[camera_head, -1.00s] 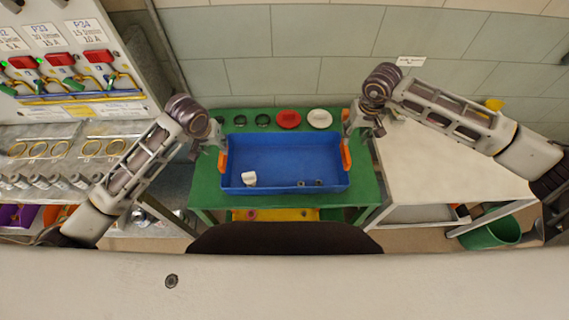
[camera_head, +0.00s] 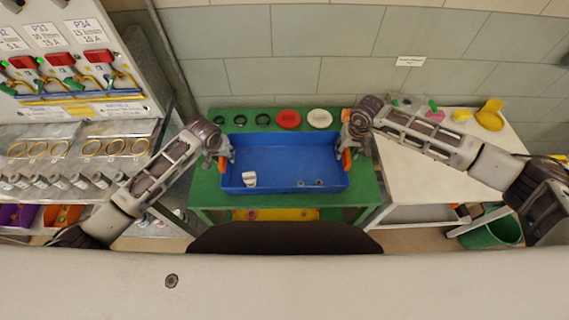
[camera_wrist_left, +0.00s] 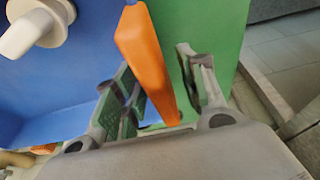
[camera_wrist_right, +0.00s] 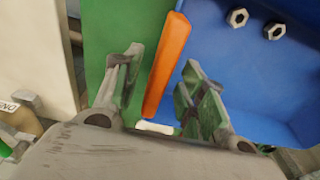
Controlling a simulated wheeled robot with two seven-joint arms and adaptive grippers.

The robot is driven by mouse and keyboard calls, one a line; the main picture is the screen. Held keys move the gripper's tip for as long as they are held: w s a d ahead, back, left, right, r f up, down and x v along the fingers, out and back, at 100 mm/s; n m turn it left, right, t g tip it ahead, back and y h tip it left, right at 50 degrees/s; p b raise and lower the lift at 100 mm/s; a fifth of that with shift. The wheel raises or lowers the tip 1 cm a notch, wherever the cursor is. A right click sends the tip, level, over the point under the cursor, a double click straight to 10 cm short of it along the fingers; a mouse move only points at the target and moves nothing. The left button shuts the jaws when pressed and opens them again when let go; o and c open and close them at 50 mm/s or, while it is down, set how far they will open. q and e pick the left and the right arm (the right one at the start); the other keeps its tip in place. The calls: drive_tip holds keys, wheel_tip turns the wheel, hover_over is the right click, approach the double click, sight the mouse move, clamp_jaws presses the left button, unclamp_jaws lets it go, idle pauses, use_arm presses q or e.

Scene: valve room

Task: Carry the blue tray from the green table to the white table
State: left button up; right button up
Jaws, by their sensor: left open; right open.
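The blue tray (camera_head: 284,163) sits on the green table (camera_head: 203,190). It holds a white fitting (camera_head: 249,179) and two small metal nuts (camera_head: 309,183). My left gripper (camera_head: 222,157) is open at the tray's left side. In the left wrist view, the orange handle (camera_wrist_left: 148,65) stands between its open fingers (camera_wrist_left: 160,95). My right gripper (camera_head: 347,153) is open at the tray's right side. In the right wrist view, the other orange handle (camera_wrist_right: 167,65) stands between its open fingers (camera_wrist_right: 158,90). The white table (camera_head: 430,165) stands to the right.
Black rings, a red disc (camera_head: 288,119) and a white disc (camera_head: 319,118) lie behind the tray. Yellow, pink and green items lie along the white table's back edge; its middle is partly hidden by my right arm. A green bin (camera_head: 490,232) stands below right.

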use_arm(q)
drive_tip(key=shift+x, duration=0.9)
use_arm(e)
drive_tip(key=shift+w+f, duration=0.1)
drive_tip(key=shift+f, duration=0.8)
use_arm(q)
clamp_jaws()
use_arm(e)
clamp_jaws()
drive_tip(key=shift+r, duration=0.1)
